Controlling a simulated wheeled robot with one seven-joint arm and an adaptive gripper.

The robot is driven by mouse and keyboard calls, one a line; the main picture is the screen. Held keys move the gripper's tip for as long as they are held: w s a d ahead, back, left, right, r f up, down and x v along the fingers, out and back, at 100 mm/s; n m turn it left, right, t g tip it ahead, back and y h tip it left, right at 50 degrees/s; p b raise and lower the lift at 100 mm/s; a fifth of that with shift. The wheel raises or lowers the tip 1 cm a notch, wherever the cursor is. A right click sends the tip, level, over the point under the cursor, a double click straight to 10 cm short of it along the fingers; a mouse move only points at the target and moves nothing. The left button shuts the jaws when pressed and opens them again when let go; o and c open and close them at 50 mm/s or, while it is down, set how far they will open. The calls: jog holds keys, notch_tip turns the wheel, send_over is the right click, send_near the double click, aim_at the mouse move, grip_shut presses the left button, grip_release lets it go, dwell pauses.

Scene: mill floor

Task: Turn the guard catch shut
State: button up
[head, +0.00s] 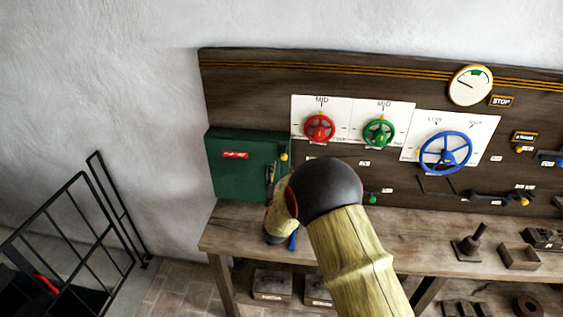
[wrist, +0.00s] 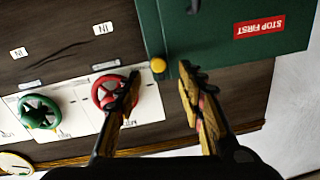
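A dark green box (head: 237,165) with a red label is fixed at the left end of the panel; it fills the upper right of the wrist view (wrist: 220,50). A small yellow knob (head: 284,156) is at its right edge, and a dark handle (head: 270,180) is on its front. The knob (wrist: 158,65) and handle (wrist: 193,8) also show in the wrist view. I cannot tell which of them is the guard catch. My gripper (wrist: 160,82) is open and empty, with the knob appearing between its fingertips. My arm hides most of it in the head view.
Red (head: 319,127), green (head: 379,132) and blue (head: 445,152) wheels are on the panel to the right. A wooden bench (head: 225,232) runs below, with metal blocks at right. A black railing (head: 85,225) stands at left, apart from the bench.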

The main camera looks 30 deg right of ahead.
aim_at(284, 159)
jog(key=x, duration=0.7)
jog(key=shift+w+d, duration=0.25)
jog(key=shift+d, duration=0.05)
jog(key=shift+c, duration=1.1)
jog(key=c, duration=0.7)
grip_shut()
